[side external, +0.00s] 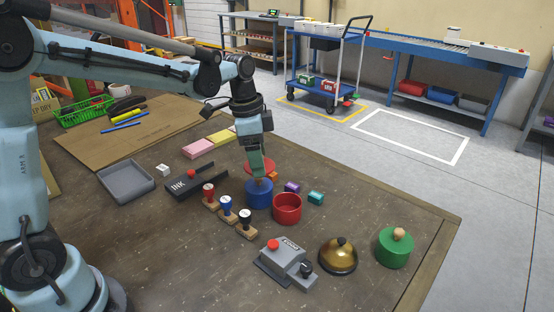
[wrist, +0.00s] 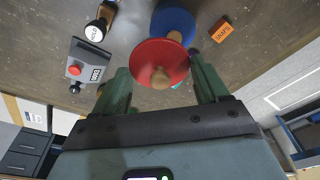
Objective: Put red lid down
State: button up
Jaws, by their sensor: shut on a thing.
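The red lid (side external: 250,168) is a round disc with a wooden knob. In the wrist view the red lid (wrist: 150,60) shows with its knob (wrist: 160,78) between the fingers. My gripper (side external: 259,168) is shut on the lid; the contact itself is hard to see. The lid is up over the blue pot (side external: 259,196), which partly shows behind it in the wrist view (wrist: 173,20). I cannot tell how large the gap is. The red pot (side external: 287,211) stands open just right of the blue pot.
Stamps (side external: 228,213) stand left of the pots. A grey device with a red button (side external: 286,262), a brass bell (side external: 338,257) and a lidded green pot (side external: 394,249) stand in front and right.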

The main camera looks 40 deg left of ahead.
send_over(238, 180)
notch_tip(238, 180, down, 7)
jog(key=shift+s+a+f, duration=0.15)
jog(key=shift+f, duration=2.05)
jog(key=shift+f, duration=0.1)
jog(key=o, duration=1)
notch_tip(238, 180, up, 12)
jog(key=s+a+f, duration=0.1)
jog(key=s+d+n+t, duration=0.2)
jog(key=s+d+n, duration=0.1)
jog(key=s+d, duration=0.1)
jog(key=s+d+r+n+t, duration=0.1)
jog(key=s+d+n+t, duration=0.1)
jog(key=s+d, duration=0.3)
jog(key=s+d+r+n+t+y, duration=0.1)
jog(key=s+d+n+t, duration=0.1)
jog(key=s+d+n, duration=0.2)
jog(key=shift+s+d+r, duration=0.1)
jog(key=shift+s+d, duration=0.2)
jog(key=shift+s, duration=0.3)
jog(key=shift+s+d+r, duration=0.1)
jog(key=shift+s+d, duration=0.2)
jog(key=shift+s, duration=0.3)
